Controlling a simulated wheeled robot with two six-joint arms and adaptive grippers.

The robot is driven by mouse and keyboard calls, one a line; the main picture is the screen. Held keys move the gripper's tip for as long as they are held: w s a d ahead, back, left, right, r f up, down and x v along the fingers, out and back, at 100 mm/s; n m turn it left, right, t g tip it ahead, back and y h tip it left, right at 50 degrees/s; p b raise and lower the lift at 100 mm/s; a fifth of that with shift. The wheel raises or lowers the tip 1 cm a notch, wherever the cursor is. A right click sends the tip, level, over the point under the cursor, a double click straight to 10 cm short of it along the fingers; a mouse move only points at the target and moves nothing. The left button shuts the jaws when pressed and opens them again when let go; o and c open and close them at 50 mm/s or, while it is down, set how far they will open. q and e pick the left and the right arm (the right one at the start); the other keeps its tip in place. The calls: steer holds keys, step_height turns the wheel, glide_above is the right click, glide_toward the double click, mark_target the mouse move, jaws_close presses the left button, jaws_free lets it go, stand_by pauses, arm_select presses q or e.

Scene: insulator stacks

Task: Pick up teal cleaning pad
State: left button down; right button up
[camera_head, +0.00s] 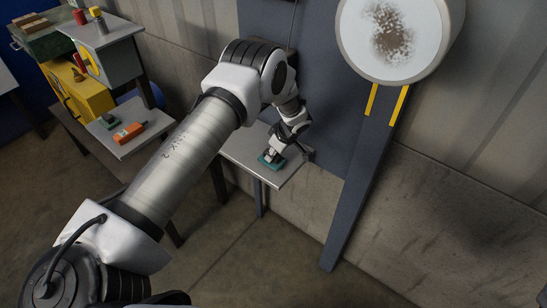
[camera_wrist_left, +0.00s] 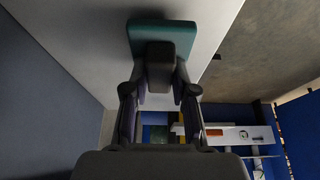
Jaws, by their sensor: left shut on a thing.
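The teal cleaning pad (camera_head: 268,160) is at the small grey shelf (camera_head: 236,142) in the head view, with a dark block on its top. In the left wrist view the teal pad (camera_wrist_left: 150,30) shows at the top with its dark grip block (camera_wrist_left: 160,62) toward me. My left gripper (camera_head: 277,153) is above the pad, and its fingers (camera_wrist_left: 160,88) are shut on the dark block from both sides. I cannot tell whether the pad touches the shelf. My right gripper is not in view.
A white round insulator face (camera_head: 392,30) with a dark speckled stain hangs at upper right on a dark blue post (camera_head: 352,205). Left of the shelf, another table (camera_head: 134,137) holds an orange tool (camera_head: 128,132) and a dark pad-like item (camera_head: 108,121). A yellow cabinet (camera_head: 78,92) stands behind.

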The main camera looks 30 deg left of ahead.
arm_select(q)
steer(key=shift+s+d+r+b, duration=0.15)
steer(key=shift+r+b, duration=0.15)
steer(key=shift+r, duration=0.2)
steer(key=shift+s+a+r+b, duration=0.15)
steer(key=shift+r+b, duration=0.1)
steer(key=shift+r, duration=0.25)
steer(key=s+d+r+b, duration=0.1)
steer(key=s+d+b, duration=0.1)
steer(key=s, duration=0.5)
steer(key=s+d+b, duration=0.3)
steer(key=s+b, duration=0.1)
steer(key=s, duration=0.3)
steer(key=shift+s+r, duration=0.35)
steer(key=c, duration=1.8)
jaws_free()
steer(key=shift+w+r, duration=0.1)
jaws_close()
